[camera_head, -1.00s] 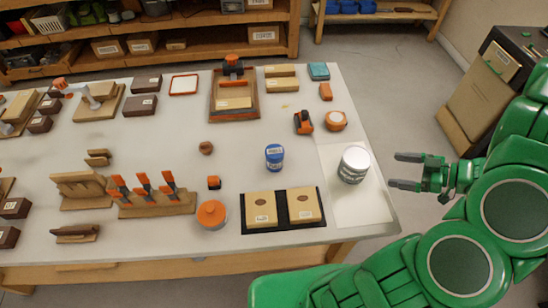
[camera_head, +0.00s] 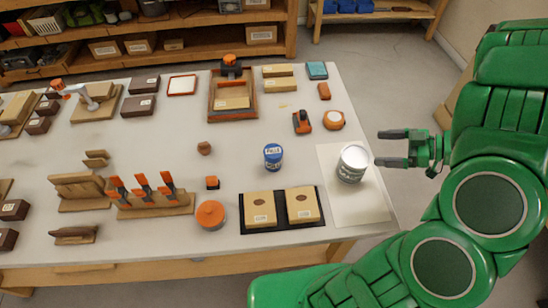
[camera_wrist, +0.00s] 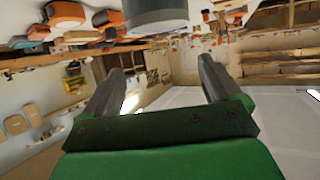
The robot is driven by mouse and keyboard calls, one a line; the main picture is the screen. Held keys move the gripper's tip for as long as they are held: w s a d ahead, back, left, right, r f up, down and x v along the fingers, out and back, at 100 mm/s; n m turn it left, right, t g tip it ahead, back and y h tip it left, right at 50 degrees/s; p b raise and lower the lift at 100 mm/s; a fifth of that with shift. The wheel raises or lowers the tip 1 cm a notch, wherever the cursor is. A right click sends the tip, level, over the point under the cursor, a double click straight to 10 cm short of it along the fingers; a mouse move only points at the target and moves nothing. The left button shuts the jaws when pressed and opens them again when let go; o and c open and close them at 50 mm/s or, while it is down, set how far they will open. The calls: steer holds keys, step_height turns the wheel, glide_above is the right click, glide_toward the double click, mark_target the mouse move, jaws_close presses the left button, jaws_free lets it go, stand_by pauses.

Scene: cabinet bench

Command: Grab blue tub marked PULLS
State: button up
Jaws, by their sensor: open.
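The blue tub (camera_head: 273,157), with a white label band whose lettering is too small to read surely, stands upright on the bench left of the white can. A white and grey can (camera_head: 352,163) stands on a pale mat at the bench's right end. My gripper (camera_head: 378,148) is open and empty, just right of the can, with its fingers pointing left toward it. The can is between my gripper and the blue tub. In the wrist view my gripper (camera_wrist: 157,85) shows two spread fingers with nothing between them; a grey-white cylinder (camera_wrist: 155,14) shows at the top edge.
The pale mat (camera_head: 362,206) lies under the can. A black tray (camera_head: 286,226) with two tan boxes is in front of the tub.

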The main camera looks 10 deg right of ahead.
steer(key=w+a+n+g+y, duration=0.1)
steer(key=w+a+n+g, duration=0.15)
steer(key=a, duration=0.35)
steer(key=w+a+n+g, duration=0.1)
steer(key=w+a, duration=0.3)
steer(key=a, duration=0.3)
steer(key=n+g, duration=0.2)
steer(key=g, duration=0.1)
glide_toward(273, 153)
steer(key=a+r, duration=0.4)
steer(key=shift+w+a+f, duration=0.15)
steer(key=shift+a+f, duration=0.25)
steer(key=shift+f, duration=0.7)
steer(key=shift+w+a+f, duration=0.1)
steer(key=shift+a+f, duration=0.3)
steer(key=shift+f, duration=0.75)
steer(key=shift+w+a+f, duration=0.15)
steer(key=shift+a+f, duration=0.2)
steer(key=shift+f, duration=0.75)
steer(key=shift+s+a+f, duration=0.2)
steer(key=shift+a+f, duration=0.4)
steer(key=shift+a, duration=0.1)
steer(key=shift+s+a+f, duration=0.15)
steer(key=shift+a+f, duration=0.45)
steer(key=shift+a, duration=0.05)
steer(key=shift+x, duration=0.9)
steer(key=shift+c, duration=0.3)
